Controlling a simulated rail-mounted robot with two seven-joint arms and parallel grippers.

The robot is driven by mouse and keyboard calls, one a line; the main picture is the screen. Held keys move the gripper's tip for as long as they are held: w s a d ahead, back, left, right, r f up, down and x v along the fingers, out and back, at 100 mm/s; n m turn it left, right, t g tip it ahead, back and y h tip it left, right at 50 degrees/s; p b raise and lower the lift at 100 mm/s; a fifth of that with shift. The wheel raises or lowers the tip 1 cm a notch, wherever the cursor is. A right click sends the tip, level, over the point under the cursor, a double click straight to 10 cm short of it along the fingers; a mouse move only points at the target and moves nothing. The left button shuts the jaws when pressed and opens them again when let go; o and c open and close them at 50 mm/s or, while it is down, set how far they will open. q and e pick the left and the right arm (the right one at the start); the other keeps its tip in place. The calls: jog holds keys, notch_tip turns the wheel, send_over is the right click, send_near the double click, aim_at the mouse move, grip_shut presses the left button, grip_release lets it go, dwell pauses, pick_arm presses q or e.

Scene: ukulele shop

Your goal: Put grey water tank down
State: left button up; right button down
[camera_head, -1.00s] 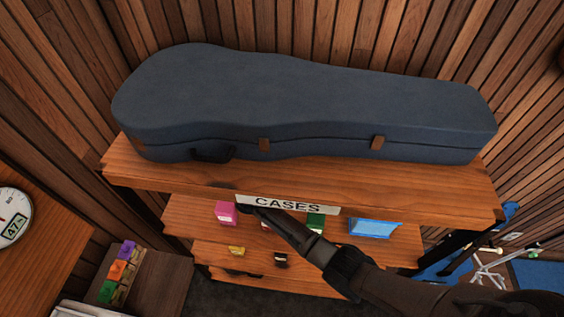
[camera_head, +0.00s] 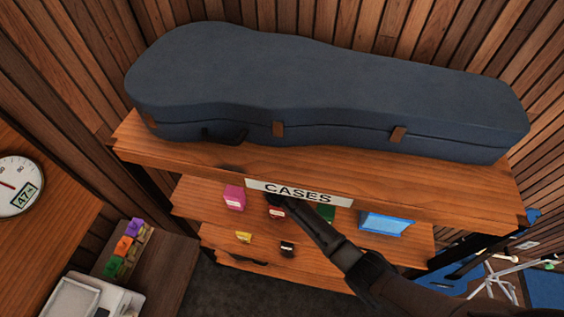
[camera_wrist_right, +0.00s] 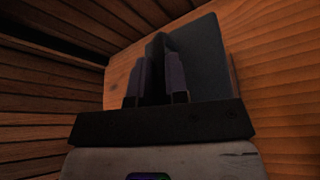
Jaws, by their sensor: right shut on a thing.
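In the right wrist view my right gripper (camera_wrist_right: 158,88) is shut on a dark grey, flat-sided thing (camera_wrist_right: 204,58), which I take as the grey water tank. It stands up past the fingers, close to a wooden board and wall. I cannot tell whether it touches the board. In the head view my right arm reaches in from the lower right, and its end is at the shelf below the CASES sign (camera_head: 298,193). The tank cannot be made out there. My left gripper is not in view.
A large blue-grey instrument case (camera_head: 320,90) fills the top shelf (camera_head: 430,180). Below are a pink box (camera_head: 235,198), a blue box (camera_head: 386,224), and small yellow (camera_head: 243,237) and black items (camera_head: 287,248). A side cabinet (camera_head: 165,270) carries coloured blocks (camera_head: 126,247). A stand is at the lower right.

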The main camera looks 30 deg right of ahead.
dwell(0.3)
jog(key=c, duration=1.1)
grip_release()
jog(key=shift+r, duration=0.1)
jog(key=v, duration=1.2)
jog(key=shift+p, duration=0.35)
jog(key=s+f+m+g+y, duration=0.1)
jog(key=s+m+g+y, duration=0.1)
jog(key=s+m, duration=0.5)
jog(key=s+f+m+g+y, duration=0.1)
jog(key=s+m+g+y, duration=0.2)
jog(key=s+m, duration=0.4)
jog(key=s+a+f+m+g+y, duration=0.1)
jog(key=s+m, duration=0.6)
jog(key=s, duration=1.2)
jog(key=shift+f+m+g+y, duration=0.45)
jog(key=shift+g+y, duration=0.45)
jog(key=shift+g, duration=0.3)
